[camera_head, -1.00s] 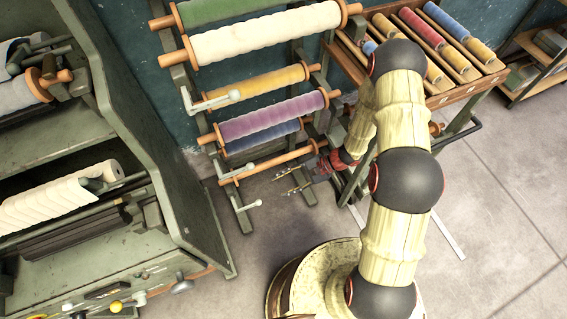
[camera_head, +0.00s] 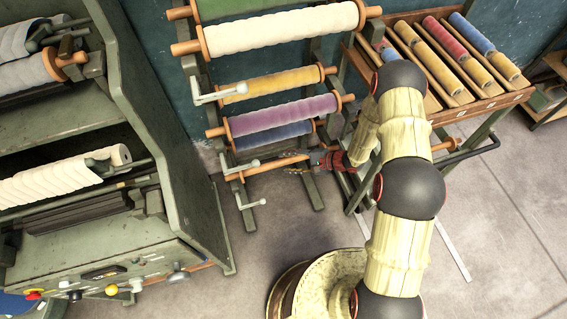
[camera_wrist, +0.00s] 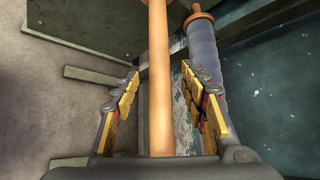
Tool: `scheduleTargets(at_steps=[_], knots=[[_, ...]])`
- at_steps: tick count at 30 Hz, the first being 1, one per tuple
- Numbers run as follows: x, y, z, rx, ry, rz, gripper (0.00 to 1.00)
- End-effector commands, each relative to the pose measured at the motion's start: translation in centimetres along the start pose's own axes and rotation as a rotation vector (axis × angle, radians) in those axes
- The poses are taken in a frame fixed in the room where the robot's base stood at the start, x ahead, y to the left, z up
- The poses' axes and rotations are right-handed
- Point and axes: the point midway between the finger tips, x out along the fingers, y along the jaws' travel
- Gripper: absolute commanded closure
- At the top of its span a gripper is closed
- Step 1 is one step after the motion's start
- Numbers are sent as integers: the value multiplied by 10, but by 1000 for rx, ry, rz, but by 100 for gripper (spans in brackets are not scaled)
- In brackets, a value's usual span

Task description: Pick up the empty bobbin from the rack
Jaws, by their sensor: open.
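The empty bobbin (camera_head: 262,168) is a bare wooden rod lying across the lowest place of the rack (camera_head: 200,90) in the head view. In the wrist view the bobbin (camera_wrist: 158,90) runs lengthwise up the middle of the picture. My gripper (camera_head: 297,164) is at the right part of the bobbin. In the wrist view my gripper (camera_wrist: 160,78) is open, with one yellow-padded finger on each side of the rod and gaps visible. I cannot tell how deep the rod sits between the fingers.
A blue bobbin (camera_head: 270,137) and a purple bobbin (camera_head: 285,115) sit just above on the rack. Crank handles (camera_head: 242,167) stick out at its left. A cart with colored spools (camera_head: 452,88) stands to the right, a green machine (camera_head: 190,200) to the left. Floor in front is clear.

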Motion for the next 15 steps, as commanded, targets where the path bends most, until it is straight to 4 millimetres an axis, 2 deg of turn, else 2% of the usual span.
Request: scheduleTargets(at_steps=[1, 6, 13, 15], knots=[[10, 3, -3, -1, -3, 2, 56], [31, 2, -3, 0, -2, 2, 56], [33, 0, -3, 1, 0, 1, 56], [33, 0, -3, 1, 0, 1, 59]])
